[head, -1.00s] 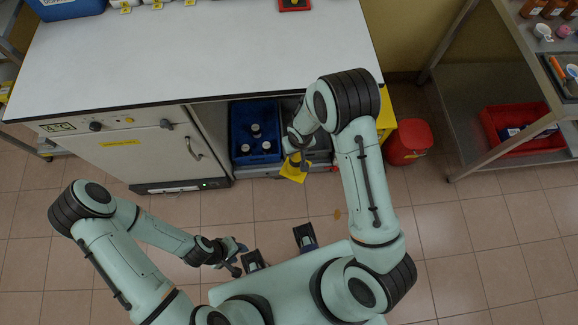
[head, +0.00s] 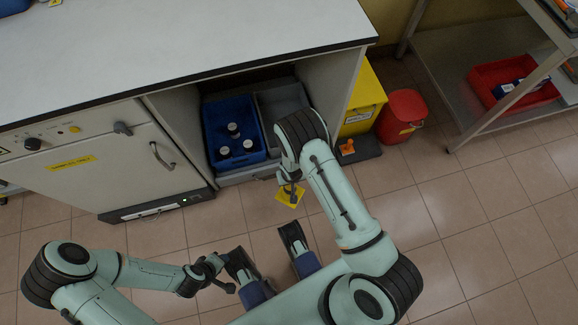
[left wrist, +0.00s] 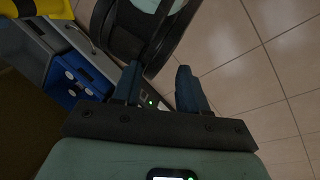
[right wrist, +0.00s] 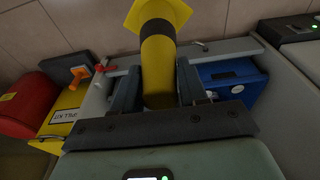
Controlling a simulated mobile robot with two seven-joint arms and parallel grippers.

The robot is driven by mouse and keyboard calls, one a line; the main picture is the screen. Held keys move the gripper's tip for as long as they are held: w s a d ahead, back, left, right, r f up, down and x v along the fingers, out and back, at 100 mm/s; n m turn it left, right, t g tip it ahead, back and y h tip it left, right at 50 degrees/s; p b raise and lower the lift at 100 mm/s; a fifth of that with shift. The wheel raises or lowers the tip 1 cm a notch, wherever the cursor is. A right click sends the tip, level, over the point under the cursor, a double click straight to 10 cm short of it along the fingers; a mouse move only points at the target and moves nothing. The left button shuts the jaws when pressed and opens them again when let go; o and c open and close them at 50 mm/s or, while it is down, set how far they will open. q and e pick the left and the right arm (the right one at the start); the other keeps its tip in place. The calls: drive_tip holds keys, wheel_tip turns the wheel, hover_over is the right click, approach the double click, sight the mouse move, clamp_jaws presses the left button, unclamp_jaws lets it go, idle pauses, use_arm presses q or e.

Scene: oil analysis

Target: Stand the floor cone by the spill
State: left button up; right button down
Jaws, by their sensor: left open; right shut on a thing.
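The yellow floor cone (head: 292,194) is in my right gripper (head: 289,180), in front of the open bay under the bench. In the right wrist view the gripper (right wrist: 157,88) is shut on the cone's body (right wrist: 158,60), with its square base pointing away from the fingers. I cannot tell whether the base touches the floor. My left gripper (head: 216,274) is low at the left; in the left wrist view (left wrist: 160,88) its fingers are apart and empty. I cannot make out the spill now; my right arm covers part of the floor.
A blue crate (head: 207,135) with bottles and a grey crate (head: 296,98) sit in the bay. A yellow spill kit bin (head: 367,95), a red bin (head: 404,112) and an orange-handled item (head: 347,147) stand right of it. Tiled floor (head: 470,225) is clear at right.

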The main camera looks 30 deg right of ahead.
use_arm(q)
drive_tip(key=w+a+f+t+y+b, duration=0.1)
drive_tip(key=w+a+f+b, duration=0.2)
drive_tip(key=w+f+b, duration=0.15)
use_arm(e)
wheel_tip(320, 180, down, 12)
drive_tip(key=shift+s+f+p, duration=0.1)
drive_tip(key=shift+f+p, duration=0.15)
drive_tip(key=shift+p, duration=0.1)
wheel_tip(320, 180, down, 3)
drive_tip(key=shift+r+b, duration=0.15)
drive_tip(key=shift+b, duration=0.3)
use_arm(q)
drive_tip(key=s+f+g+b, duration=0.1)
drive_tip(key=s+f+g, duration=0.1)
drive_tip(key=s+f, duration=0.3)
drive_tip(key=shift+s+a+n+b, duration=0.35)
drive_tip(key=shift+s+n+b, duration=0.05)
drive_tip(key=shift+s, duration=0.1)
use_arm(e)
wheel_tip(320, 180, down, 5)
drive_tip(key=shift+r, duration=0.1)
drive_tip(key=c, duration=0.6)
unclamp_jaws()
drive_tip(key=shift+f, duration=0.2)
use_arm(q)
drive_tip(key=shift+s+f, duration=0.15)
drive_tip(key=shift+s, duration=0.1)
